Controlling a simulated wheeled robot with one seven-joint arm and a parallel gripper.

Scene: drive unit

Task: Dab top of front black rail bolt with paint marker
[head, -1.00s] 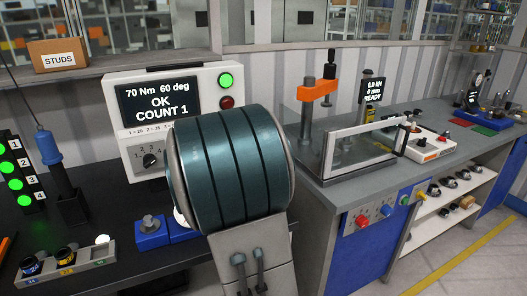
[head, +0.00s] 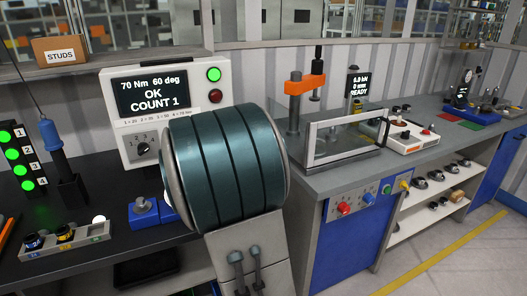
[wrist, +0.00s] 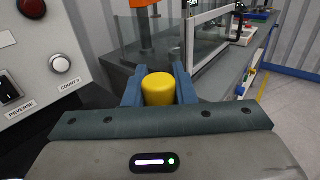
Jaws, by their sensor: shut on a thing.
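In the wrist view, my gripper (wrist: 159,90) has its two blue fingers shut on a yellow cylinder (wrist: 158,88), which looks like the paint marker. Only its yellow end shows; its tip is hidden. In the head view my green-banded arm fills the middle, and the gripper and marker are hidden behind it. I cannot make out a black rail bolt in either view. A blue block with a grey bolt-like top (head: 143,207) stands on the black bench, left of my arm.
A tightening controller (head: 160,100) reads "OK COUNT 1" behind the black bench. A blue-handled tool (head: 52,135) stands at left, near a grey socket tray (head: 75,240). A press with an orange head (head: 304,84) and a clear guard (head: 345,135) stand on the right bench.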

